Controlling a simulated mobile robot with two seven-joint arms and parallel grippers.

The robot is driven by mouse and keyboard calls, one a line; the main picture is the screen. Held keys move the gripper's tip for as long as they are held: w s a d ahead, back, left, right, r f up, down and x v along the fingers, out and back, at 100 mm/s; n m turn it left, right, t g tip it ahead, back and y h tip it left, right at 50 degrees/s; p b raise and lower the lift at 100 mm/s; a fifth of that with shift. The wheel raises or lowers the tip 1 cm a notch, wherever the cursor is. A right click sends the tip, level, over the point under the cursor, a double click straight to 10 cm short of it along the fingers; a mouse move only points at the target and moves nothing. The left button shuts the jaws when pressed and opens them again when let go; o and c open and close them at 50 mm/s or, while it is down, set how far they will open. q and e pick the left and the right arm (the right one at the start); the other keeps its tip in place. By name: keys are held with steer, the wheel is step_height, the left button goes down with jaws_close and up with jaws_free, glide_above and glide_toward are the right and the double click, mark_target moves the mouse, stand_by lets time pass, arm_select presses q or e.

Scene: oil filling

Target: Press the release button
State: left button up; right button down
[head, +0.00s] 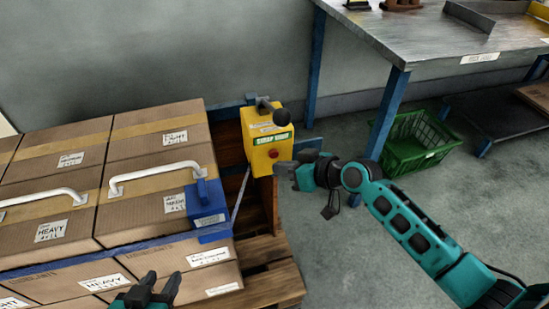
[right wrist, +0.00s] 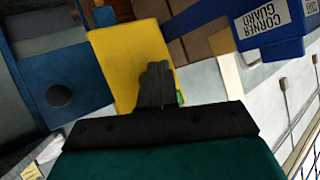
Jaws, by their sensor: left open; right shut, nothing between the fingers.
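The yellow strap box (head: 262,124) stands behind the pallet's right side, with a green label and a small red button (head: 273,153) on its front. My right gripper (head: 283,170) is shut and empty, just below and right of the button. I cannot tell if it touches the box. My left gripper (head: 159,289) is open and empty at the bottom, in front of the cartons.
Cartons (head: 165,140) with white handles fill the pallet (head: 275,287) at left. A blue corner guard (head: 208,205) sits on their edge and shows in the right wrist view (right wrist: 270,28). A metal table (head: 440,50) and green crate (head: 415,142) stand at right.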

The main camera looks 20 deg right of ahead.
arm_select(q)
steer(key=shift+w+d+r, duration=0.1)
steer(key=shift+w+r, duration=0.1)
steer(key=shift+r, duration=0.05)
arm_select(e)
steer(key=shift+w, duration=0.2)
arm_select(q)
steer(key=shift+s+f, duration=0.1)
steer(key=shift+s, duration=0.05)
stand_by(1.5)
arm_select(e)
steer(key=shift+w, duration=0.1)
arm_select(q)
steer(key=shift+f, duration=0.15)
arm_select(e)
steer(key=shift+w, duration=0.35)
